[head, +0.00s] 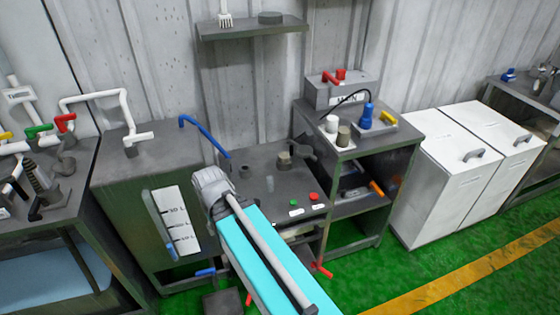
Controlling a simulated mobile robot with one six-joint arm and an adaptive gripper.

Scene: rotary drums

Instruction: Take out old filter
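A small tan cylinder (284,157), which may be the old filter, sits on the dark bench (262,185) in the middle. A dark round part like an open lid (305,151) stands beside it on the right. Another tan-grey cylinder (344,137) stands upright on a white tray (341,150) on the cabinet to the right, next to a white cylinder (331,125). I cannot tell which of these is the old filter. My arm crosses the lower middle, in front of part of the bench. My gripper is not visible.
The tank (140,175) with a level gauge and blue pipe (205,135) stands left of the bench. A blue bottle (367,117) stands near the tray. A red-handled switch box (338,92) is behind. White cabinets (450,185) stand right. Green floor (400,285) is free at lower right.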

